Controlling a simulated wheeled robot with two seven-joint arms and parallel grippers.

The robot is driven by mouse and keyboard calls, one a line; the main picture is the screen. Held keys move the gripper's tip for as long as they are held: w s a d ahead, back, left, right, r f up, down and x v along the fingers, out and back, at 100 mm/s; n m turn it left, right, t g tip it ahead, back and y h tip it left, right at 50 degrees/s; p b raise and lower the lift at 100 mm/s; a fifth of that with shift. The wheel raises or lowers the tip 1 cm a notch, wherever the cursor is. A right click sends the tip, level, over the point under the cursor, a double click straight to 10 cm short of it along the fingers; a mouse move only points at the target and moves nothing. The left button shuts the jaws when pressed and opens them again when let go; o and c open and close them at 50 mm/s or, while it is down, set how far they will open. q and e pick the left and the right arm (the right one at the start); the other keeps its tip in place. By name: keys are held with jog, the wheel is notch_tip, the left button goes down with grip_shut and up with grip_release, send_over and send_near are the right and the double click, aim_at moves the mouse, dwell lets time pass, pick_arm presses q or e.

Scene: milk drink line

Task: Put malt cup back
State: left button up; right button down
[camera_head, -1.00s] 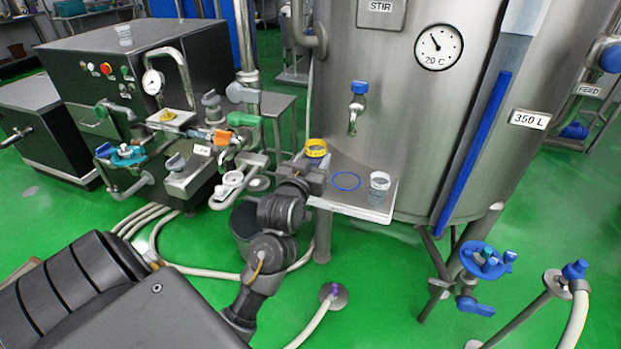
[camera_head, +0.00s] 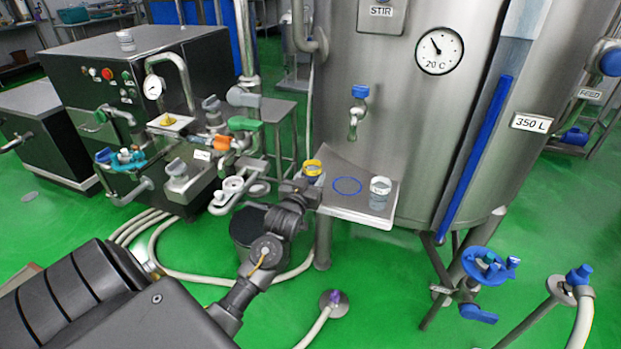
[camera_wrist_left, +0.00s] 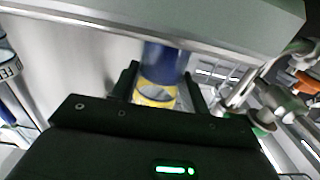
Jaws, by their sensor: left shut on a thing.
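The malt cup, a small cup with a yellow band (camera_head: 313,168), is in my left gripper (camera_head: 308,183) at the left edge of the steel shelf (camera_head: 345,208). The left wrist view shows its yellow band (camera_wrist_left: 155,96) between the two dark fingers of my left gripper (camera_wrist_left: 160,92), which are shut on it. A blue ring (camera_head: 347,185) is marked on the shelf just right of the cup, and nothing stands in it. I cannot tell whether the cup touches the shelf. My right gripper is not in view.
A clear cup (camera_head: 379,193) stands on the shelf right of the blue ring. A blue-handled tap (camera_head: 357,108) sticks out from the steel tank (camera_head: 400,100) above the shelf. Valves and pipes (camera_head: 225,150) crowd the left side.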

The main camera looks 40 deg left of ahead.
pick_arm(q)
jog(key=shift+f, duration=0.15)
jog(key=o, duration=1.2)
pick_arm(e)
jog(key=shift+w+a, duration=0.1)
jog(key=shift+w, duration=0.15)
pick_arm(q)
jog(key=shift+r, duration=0.2)
jog(key=shift+s+d, duration=0.15)
jog(key=shift+s, duration=0.15)
jog(key=v, duration=1.1)
jog(key=shift+s, duration=0.2)
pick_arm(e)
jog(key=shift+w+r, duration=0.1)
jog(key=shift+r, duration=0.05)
